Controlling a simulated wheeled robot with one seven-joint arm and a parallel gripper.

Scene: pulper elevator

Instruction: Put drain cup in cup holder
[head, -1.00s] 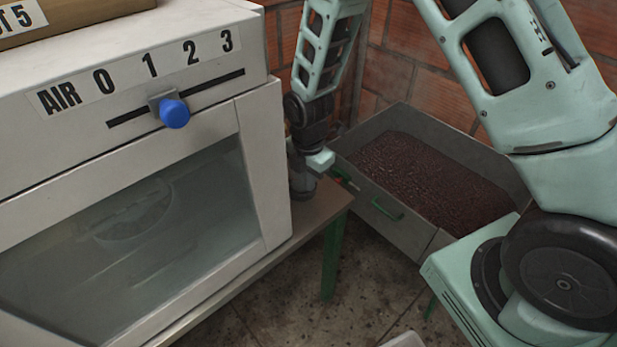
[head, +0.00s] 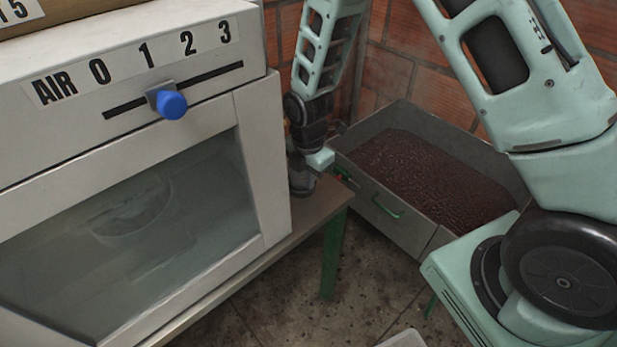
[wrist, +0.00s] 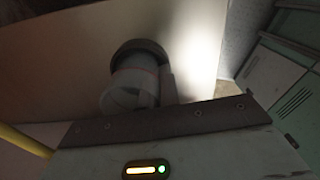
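A clear drain cup (wrist: 134,88) with a thin red line around it shows in the wrist view, just past the front edge of my gripper body. Its far end meets a dark round piece (wrist: 140,48), likely the cup holder; I cannot tell whether the cup is seated in it or only in front of it. In the head view my gripper (head: 318,160) is low over the bench beside the machine, at a dark round piece (head: 301,184). My fingertips are hidden, so whether they grip the cup does not show.
The machine with a glass front (head: 130,220) and blue knob (head: 172,104) stands close on the left. The bench (head: 325,200) is narrow here. A grey bin (head: 400,225) of dark red cherries stands to the right against the brick wall.

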